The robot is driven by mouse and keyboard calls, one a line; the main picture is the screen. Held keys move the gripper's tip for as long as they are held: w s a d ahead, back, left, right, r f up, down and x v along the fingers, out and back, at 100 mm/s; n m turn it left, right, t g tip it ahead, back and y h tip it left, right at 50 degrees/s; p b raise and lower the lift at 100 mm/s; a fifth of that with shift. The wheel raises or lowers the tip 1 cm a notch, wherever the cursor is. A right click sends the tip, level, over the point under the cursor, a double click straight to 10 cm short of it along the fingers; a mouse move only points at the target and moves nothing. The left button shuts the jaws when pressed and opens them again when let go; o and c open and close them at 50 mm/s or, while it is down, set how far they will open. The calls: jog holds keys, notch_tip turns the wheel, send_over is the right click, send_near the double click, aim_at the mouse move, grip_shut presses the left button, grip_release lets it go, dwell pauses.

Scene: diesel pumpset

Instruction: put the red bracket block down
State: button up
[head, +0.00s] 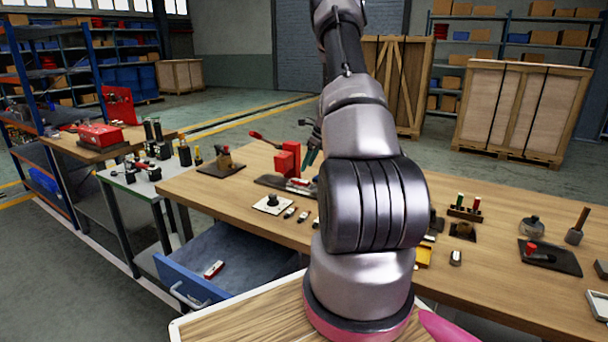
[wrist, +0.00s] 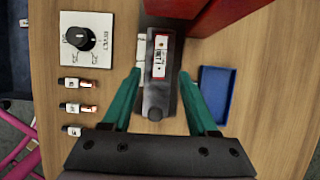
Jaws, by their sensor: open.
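The red bracket block (head: 285,162) stands upright on the wooden workbench, at a dark base plate (head: 270,181). In the wrist view its red faces (wrist: 232,16) fill the top edge, partly cut off by the frame. My gripper (wrist: 160,74) has two green fingers spread apart with nothing held between them. A dark grey bar with a red-and-white label (wrist: 160,60) lies below, in the gap between the fingers. The red block is beyond the fingertips. In the head view my gripper (head: 313,152) is just right of the block, mostly hidden by my arm.
A white plate with a black knob (wrist: 84,38) and several small labelled pieces (wrist: 77,108) lie left of the fingers. A blue tray (wrist: 215,92) lies to their right. An open blue drawer (head: 225,262) juts out below the bench. Bare wood shows farther right.

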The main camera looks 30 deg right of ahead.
jog(key=s+a+r+n, duration=0.4)
jog(key=a+r, duration=0.2)
jog(key=r, duration=0.3)
jog(key=s+a+r+n+t, duration=0.1)
jog(key=s+a+r+n, duration=0.4)
jog(key=r, duration=0.5)
jog(key=s+a+r+n, duration=0.3)
jog(key=a+r, duration=0.4)
jog(key=r, duration=0.2)
jog(key=s+a+r+n, duration=0.2)
jog(key=s+a+n, duration=0.2)
jog(key=s, duration=0.3)
jog(key=s+a+r+n+t, duration=0.1)
jog(key=s+a+r+n, duration=0.1)
jog(key=s+n, duration=0.3)
jog(key=s+a+r+n+t, duration=0.1)
jog(key=s+a+n, duration=0.4)
jog(key=s, duration=0.5)
jog(key=shift+a+r, duration=0.35)
jog(key=shift+r, duration=0.15)
